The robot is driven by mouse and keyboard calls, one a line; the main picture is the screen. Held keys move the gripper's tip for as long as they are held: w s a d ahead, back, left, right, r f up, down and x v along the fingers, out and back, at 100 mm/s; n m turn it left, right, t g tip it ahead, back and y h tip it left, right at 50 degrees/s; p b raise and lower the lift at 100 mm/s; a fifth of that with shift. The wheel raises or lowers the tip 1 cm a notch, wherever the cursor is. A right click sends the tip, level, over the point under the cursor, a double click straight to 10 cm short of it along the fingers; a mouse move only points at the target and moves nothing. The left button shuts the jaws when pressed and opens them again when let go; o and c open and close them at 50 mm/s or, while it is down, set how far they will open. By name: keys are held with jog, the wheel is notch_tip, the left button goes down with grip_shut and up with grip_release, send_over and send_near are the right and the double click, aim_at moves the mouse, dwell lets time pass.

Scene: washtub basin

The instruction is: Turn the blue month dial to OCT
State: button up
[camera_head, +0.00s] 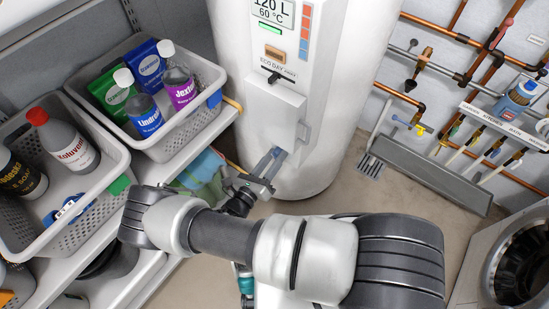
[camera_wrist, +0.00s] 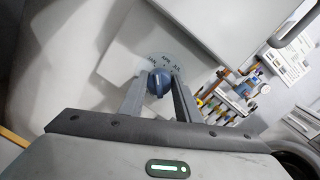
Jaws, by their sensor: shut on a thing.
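The blue month dial (camera_wrist: 158,84) is a small round knob with a raised grip on a grey ring, set on the white tank's panel. Small month labels run along the ring's upper edge in the wrist view; I read JAN, APR and JUL. OCT is not visible, and the lower part of the ring is hidden. My gripper (camera_wrist: 158,78) is shut on the dial, one finger on each side of it. In the head view my gripper (camera_head: 275,158) reaches the lower front of the white tank (camera_head: 225,60), and its fingers hide the dial. Where the dial points is hard to tell.
An open white cover (camera_wrist: 215,25) stands beside the dial. A grey basket of bottles (camera_head: 185,135) and a second basket (camera_head: 115,185) stand on shelving at left.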

jog(key=m+b, duration=0.1)
jog(key=m, duration=0.3)
jog(key=shift+f+m, duration=0.1)
jog(key=shift+m, duration=0.3)
jog(key=m+b, duration=0.1)
jog(key=m, duration=0.4)
jog(key=shift+m+h, duration=0.4)
jog(key=m, duration=0.5)
jog(key=shift+f+m+h, duration=0.1)
jog(key=shift+m+h, duration=0.2)
jog(key=shift+m, duration=0.1)
jog(key=shift+m+g, duration=0.3)
jog(key=shift+m, duration=2.5)
jog(key=o, duration=1.1)
jog(key=shift+c, duration=0.2)
jog(key=shift+s+a, duration=0.1)
jog(key=v, duration=1.7)
jog(key=shift+a+f, duration=0.2)
